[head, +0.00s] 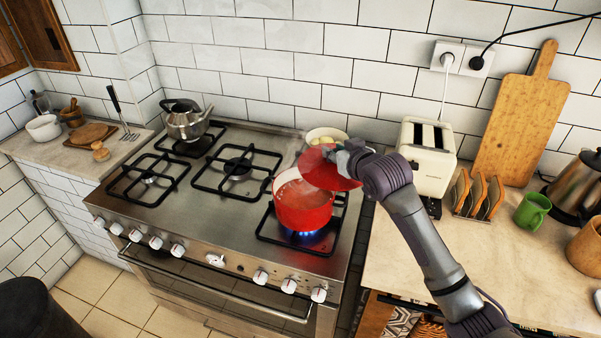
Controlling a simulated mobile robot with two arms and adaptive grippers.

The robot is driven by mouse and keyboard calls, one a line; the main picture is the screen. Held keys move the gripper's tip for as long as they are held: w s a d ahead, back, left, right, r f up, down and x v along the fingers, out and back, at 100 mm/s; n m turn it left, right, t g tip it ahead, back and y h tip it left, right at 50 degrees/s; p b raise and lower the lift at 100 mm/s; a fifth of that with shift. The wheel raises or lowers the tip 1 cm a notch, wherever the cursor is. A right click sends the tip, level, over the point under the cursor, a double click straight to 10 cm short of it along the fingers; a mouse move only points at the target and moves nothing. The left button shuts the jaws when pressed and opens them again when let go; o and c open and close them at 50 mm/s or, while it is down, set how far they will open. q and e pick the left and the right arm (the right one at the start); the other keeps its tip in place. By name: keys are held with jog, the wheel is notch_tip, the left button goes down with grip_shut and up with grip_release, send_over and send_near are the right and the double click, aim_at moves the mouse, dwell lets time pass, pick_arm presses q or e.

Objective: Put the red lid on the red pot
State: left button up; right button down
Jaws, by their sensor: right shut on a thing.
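The red pot (303,214) stands on the front right burner of the stove, with a blue flame under it. The red lid (322,171) is tilted over the right and back part of the pot's rim. I cannot tell whether it touches the rim. My right gripper (344,158) is shut on the lid, at its upper right side; the fingers are mostly hidden by the wrist. My left gripper is not in view.
A kettle (186,122) stands on the back left burner. A bowl (326,136) sits behind the lid. A cream toaster (427,155) stands right of my gripper, with a cutting board (520,130) and a green mug (532,209) farther right.

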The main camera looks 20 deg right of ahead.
aim_at(322, 187)
jog(key=w+a+f, duration=0.1)
jog(key=a, duration=0.1)
jog(key=w+a+f+p, duration=0.1)
jog(key=a, duration=0.1)
jog(key=w+a+f, duration=0.1)
jog(key=a, duration=0.1)
jog(key=shift+w+a+f, duration=0.1)
jog(key=shift+w+f, duration=0.3)
jog(key=shift+w+a+f, duration=0.1)
jog(key=shift+a+f, duration=0.1)
jog(key=shift+a, duration=0.05)
jog(key=shift+f, duration=0.35)
notch_tip(322, 187, down, 4)
jog(key=shift+r+p, duration=0.25)
jog(key=shift+p, duration=0.5)
jog(key=c, duration=0.9)
grip_release()
jog(key=shift+f, duration=0.1)
jog(key=b+v, duration=0.1)
jog(key=v, duration=1.1)
jog(key=shift+b, duration=0.35)
